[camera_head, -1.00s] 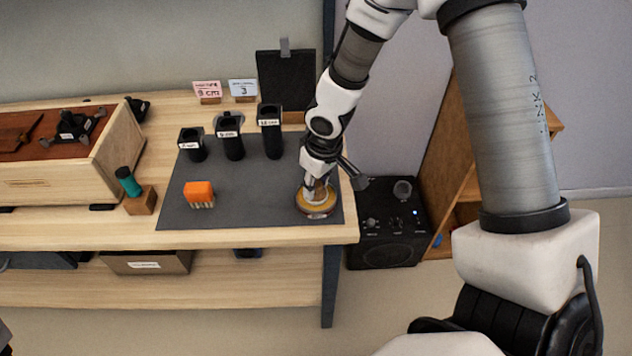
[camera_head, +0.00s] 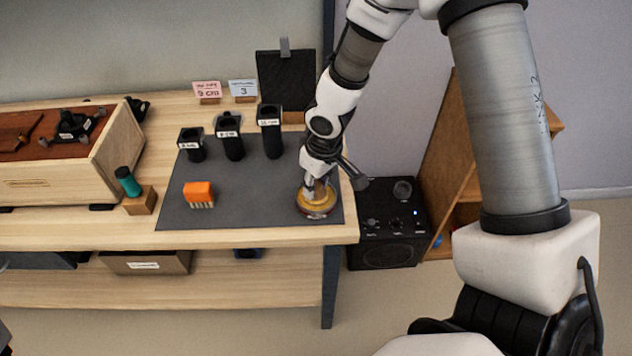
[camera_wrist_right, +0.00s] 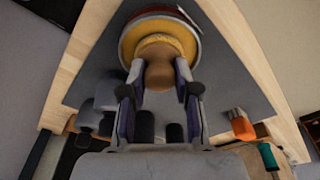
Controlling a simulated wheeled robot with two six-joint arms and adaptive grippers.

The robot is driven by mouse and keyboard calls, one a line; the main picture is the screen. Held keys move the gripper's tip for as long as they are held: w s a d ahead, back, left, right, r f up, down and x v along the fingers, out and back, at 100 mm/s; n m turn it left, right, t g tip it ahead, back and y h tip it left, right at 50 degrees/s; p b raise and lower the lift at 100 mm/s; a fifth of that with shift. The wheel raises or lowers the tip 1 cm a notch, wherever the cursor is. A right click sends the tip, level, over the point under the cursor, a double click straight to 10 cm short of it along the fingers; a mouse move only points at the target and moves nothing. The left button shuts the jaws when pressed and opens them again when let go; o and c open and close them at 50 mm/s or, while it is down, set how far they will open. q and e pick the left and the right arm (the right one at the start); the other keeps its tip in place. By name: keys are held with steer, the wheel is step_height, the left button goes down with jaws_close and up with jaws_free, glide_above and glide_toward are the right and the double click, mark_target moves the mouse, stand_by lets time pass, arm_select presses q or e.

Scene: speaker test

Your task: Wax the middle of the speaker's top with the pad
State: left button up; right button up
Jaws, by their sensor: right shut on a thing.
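My right gripper (camera_wrist_right: 160,90) is shut on the brown knob of the round yellow pad (camera_wrist_right: 128,47). In the head view the pad (camera_head: 316,200) is near the right front corner of the dark mat. A reddish, pale-rimmed round thing (camera_wrist_right: 190,18) shows at the pad's edge; I cannot tell whether the pad touches it. A black box (camera_head: 385,252) with knobs and a round front grille stands right of the bench. A wooden box (camera_head: 60,182) with a red-brown top lies at the left; I cannot tell for sure which is the speaker. My left gripper is not in view.
On the mat (camera_head: 250,215) are several black tubes (camera_head: 232,143) and an orange block-like brush (camera_head: 199,190). A green-handled tool (camera_head: 128,183) stands in a wooden block at left. Small signs (camera_head: 207,90) and a black board (camera_head: 285,80) stand behind. The mat's front middle is clear.

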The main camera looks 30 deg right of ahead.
steer(key=shift+r+p, duration=3.15)
steer(key=shift+r, duration=0.4)
steer(key=shift+f, duration=0.1)
